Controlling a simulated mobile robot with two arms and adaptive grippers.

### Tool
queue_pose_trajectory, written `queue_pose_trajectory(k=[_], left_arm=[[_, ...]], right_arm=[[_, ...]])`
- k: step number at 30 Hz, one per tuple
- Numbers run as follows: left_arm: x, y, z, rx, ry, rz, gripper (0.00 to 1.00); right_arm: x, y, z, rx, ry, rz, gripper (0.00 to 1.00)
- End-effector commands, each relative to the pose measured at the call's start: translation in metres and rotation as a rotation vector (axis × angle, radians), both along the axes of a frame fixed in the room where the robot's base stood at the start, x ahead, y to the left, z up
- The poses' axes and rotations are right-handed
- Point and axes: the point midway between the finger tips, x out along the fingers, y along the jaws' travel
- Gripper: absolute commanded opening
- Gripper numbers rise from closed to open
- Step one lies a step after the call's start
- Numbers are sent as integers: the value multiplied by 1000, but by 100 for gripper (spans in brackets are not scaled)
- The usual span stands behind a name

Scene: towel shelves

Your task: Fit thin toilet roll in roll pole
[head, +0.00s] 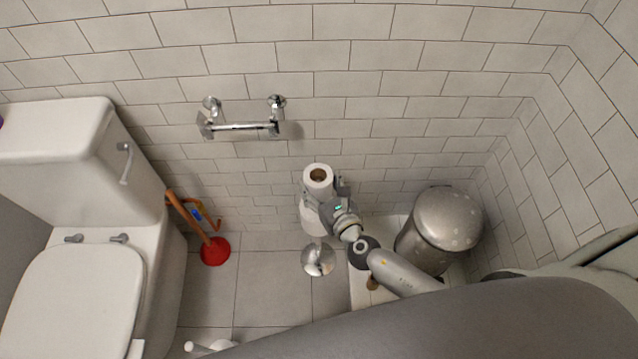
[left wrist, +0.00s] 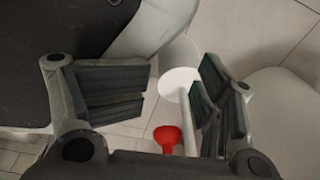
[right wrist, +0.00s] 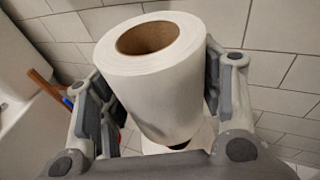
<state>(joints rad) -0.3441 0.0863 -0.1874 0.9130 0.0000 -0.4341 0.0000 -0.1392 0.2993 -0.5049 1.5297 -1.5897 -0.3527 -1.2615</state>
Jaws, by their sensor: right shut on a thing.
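A white toilet roll (head: 318,178) with a brown cardboard core is held upright in my right gripper (head: 326,187). In the right wrist view the roll (right wrist: 155,80) sits between both fingers, its open core facing up. The roll pole's round chrome base (head: 318,260) stands on the floor below. Another white roll (head: 312,219) shows under the held one, around the pole. The pole's top is hidden, so I cannot tell whether the held roll is around it. My left gripper (left wrist: 170,95) is open, its fingers wide apart; it is out of the head view.
A toilet (head: 85,290) stands left, with a red plunger (head: 214,251) beside it. A metal bin (head: 440,225) stands right of my right arm. A chrome wall holder (head: 245,128) is on the tiled wall. A white brush-like object (head: 208,346) is at the bottom.

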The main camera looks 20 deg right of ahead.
Motion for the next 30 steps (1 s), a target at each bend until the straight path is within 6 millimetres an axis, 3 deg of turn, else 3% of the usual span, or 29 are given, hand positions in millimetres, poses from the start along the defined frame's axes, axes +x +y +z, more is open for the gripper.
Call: queue_pose_trajectory(k=[30], left_arm=[[24, -4, 10, -3, -17, 4, 60]], right_arm=[[0, 0, -8, 0, -1, 0, 35]])
